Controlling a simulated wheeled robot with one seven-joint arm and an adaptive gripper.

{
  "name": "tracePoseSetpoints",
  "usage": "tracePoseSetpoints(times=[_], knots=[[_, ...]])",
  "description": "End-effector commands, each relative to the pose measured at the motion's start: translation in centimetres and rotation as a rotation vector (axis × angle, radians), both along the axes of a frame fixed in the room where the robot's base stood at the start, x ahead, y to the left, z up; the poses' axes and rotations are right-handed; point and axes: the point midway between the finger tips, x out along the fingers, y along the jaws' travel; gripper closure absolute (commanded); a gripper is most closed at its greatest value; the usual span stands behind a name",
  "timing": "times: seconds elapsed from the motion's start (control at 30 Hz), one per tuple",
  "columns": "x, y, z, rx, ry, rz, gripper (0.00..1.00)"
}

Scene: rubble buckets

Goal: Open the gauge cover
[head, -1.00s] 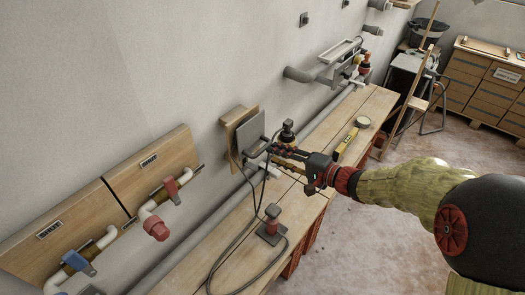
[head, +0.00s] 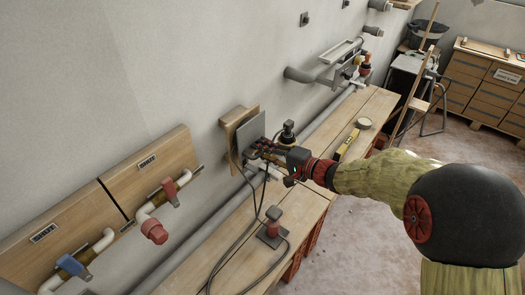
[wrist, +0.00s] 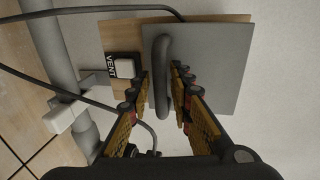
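The gauge cover (head: 249,137) is a flat grey square plate on a wooden board on the wall; it looks closed. In the wrist view, the cover (wrist: 212,80) carries a dark bar handle (wrist: 162,55). My gripper (head: 254,150) is at the cover's face. In the wrist view, my gripper (wrist: 161,78) is open, with one finger on each side of the handle and small gaps visible. Whether a finger touches the handle or the plate, I cannot tell. Any gauge behind the plate is hidden.
A block labelled VENT (wrist: 124,68) sits beside the cover. Dark cables (head: 232,240) hang below it to the wooden bench (head: 192,272). A red-and-black fixture (head: 271,226) stands on the bench. A grey pipe (head: 215,222) runs along the wall. Valve boards (head: 150,165) are at left.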

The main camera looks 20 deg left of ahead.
Motion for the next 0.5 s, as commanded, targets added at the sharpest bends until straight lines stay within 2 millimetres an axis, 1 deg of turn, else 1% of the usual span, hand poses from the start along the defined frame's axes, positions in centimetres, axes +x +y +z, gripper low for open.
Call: tracePoseSetpoints(times=[0.03,0.33,0.5], knots=[[0.0,-0.01,0.0,0.0,0.0,0.0,0.83],[-0.01,-0.02,-0.02,0.0,0.0,0.0,1.0],[-0.01,-0.03,-0.03,0.0,0.001,0.0,1.0]])
